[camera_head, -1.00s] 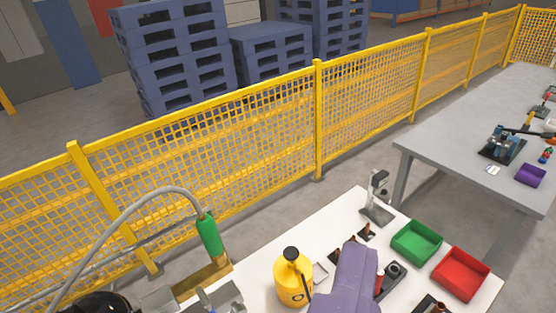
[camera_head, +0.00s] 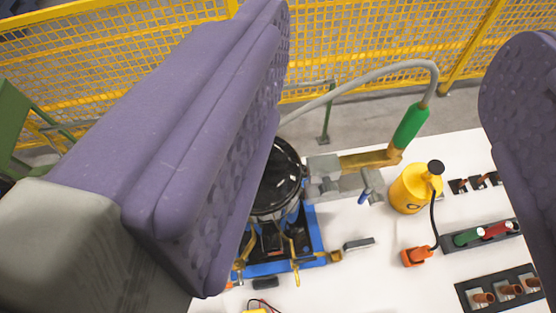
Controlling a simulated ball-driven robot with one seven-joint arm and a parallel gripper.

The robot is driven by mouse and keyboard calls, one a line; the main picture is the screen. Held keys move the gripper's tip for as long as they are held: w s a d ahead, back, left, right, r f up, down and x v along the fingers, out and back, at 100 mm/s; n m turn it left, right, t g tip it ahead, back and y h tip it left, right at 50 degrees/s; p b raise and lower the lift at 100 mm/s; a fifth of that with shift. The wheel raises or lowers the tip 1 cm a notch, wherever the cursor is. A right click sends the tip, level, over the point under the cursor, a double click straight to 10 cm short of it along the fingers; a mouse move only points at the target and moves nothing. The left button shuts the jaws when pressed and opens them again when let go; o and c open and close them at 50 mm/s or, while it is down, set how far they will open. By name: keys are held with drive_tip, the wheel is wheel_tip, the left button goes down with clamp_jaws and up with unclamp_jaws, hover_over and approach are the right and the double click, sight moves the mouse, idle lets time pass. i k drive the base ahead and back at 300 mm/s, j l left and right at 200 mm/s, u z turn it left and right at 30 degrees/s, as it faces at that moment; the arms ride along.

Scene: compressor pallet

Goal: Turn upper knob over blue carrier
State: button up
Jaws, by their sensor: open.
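The blue carrier (camera_head: 318,228) stands on the white table and bears a black domed compressor (camera_head: 283,175). Small brass fittings (camera_head: 296,268) show at its front. Grey valve blocks (camera_head: 325,180) with a blue lever (camera_head: 364,194) sit to its right, joined to a brass pipe. I cannot tell which part is the upper knob; the left finger hides part of the compressor and carrier. My gripper (camera_head: 395,60) is open and empty. Its two purple padded fingers are wide apart, the left one large in front of the compressor, the right one at the right edge.
A grey hose with a green grip (camera_head: 409,127) arches behind the compressor. A yellow bottle (camera_head: 412,188), an orange clamp-like part (camera_head: 416,257) and black holders (camera_head: 500,290) stand to the right. A yellow mesh fence (camera_head: 370,30) runs behind.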

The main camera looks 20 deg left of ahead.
sight(328, 189)
drive_tip(key=k+j+z, duration=0.25)
drive_tip(key=k+j, duration=0.15)
drive_tip(key=j, duration=0.4)
drive_tip(key=k+j+z, duration=0.3)
drive_tip(key=k+j, duration=0.2)
drive_tip(key=j, duration=0.25)
drive_tip(key=k+j+z, duration=0.25)
drive_tip(key=k+j, duration=0.3)
drive_tip(key=j, duration=0.1)
